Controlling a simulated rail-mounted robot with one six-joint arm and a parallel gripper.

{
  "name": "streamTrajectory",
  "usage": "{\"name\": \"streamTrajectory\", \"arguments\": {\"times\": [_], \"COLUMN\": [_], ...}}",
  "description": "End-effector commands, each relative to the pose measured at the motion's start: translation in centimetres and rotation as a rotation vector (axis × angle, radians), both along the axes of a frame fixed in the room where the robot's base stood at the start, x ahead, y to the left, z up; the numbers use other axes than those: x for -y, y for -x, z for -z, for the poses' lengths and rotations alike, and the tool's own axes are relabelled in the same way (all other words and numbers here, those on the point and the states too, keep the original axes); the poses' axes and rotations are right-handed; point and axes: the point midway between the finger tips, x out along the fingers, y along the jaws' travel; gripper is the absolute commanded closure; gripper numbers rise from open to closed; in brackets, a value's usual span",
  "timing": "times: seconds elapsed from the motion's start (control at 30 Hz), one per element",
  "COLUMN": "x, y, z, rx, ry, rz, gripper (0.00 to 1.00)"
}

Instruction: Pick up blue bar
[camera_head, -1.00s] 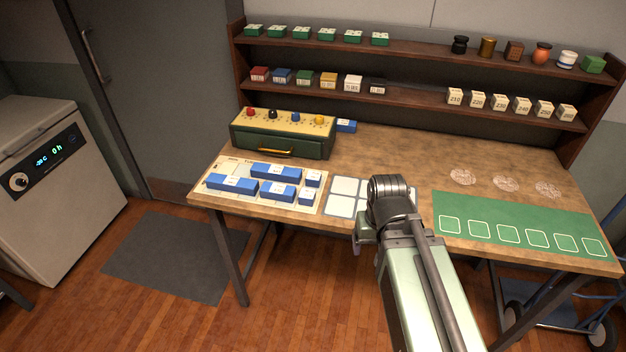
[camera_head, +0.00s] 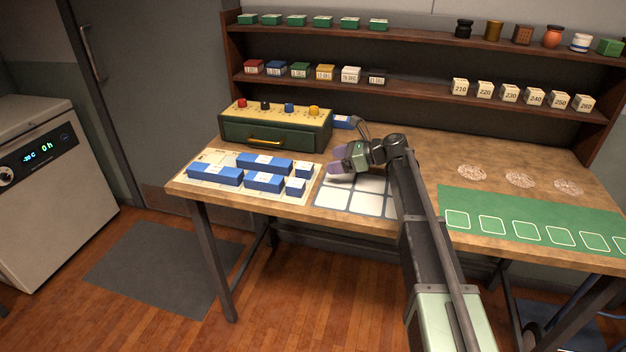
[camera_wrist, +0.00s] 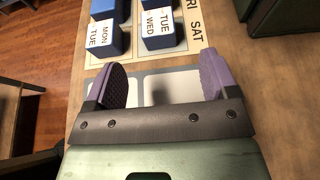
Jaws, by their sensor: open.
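Several blue bars with white labels lie on a cream mat (camera_head: 222,191) at the table's left. A long bar (camera_head: 215,175) is at the left, another long bar (camera_head: 264,164) behind it, and a shorter bar (camera_head: 263,182) in front. Two small blue blocks (camera_head: 295,186) sit at their right. A further blue bar (camera_head: 342,122) lies beside the green box, partly hidden. My gripper (camera_head: 342,165) is open and empty above the white-celled mat, right of the bars. In the wrist view, my gripper (camera_wrist: 168,82) points toward blue blocks labelled MON TUE (camera_wrist: 103,38) and TUE WED (camera_wrist: 158,26).
The green box (camera_head: 275,128) with coloured knobs stands behind the bars. The white-celled mat (camera_head: 350,199) lies under my gripper. Shelves (camera_head: 420,82) with small boxes and jars rise at the back. A green mat (camera_head: 530,215) lies at the right; bare wood lies between.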

Motion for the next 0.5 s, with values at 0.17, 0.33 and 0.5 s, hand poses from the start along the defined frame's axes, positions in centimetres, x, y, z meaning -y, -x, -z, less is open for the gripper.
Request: {"name": "streamTrajectory", "arguments": {"times": [0.17,0.33,0.5], "x": [-2.9,-4.8,-5.8], "y": [-0.5,-0.8,-0.9], "z": [1.6,2.1,2.5], "rx": [0.001,0.002,0.002], "ry": [0.002,0.003,0.004], "rz": [-0.004,-0.002,-0.004], "gripper": [0.20,0.20,0.20]}}
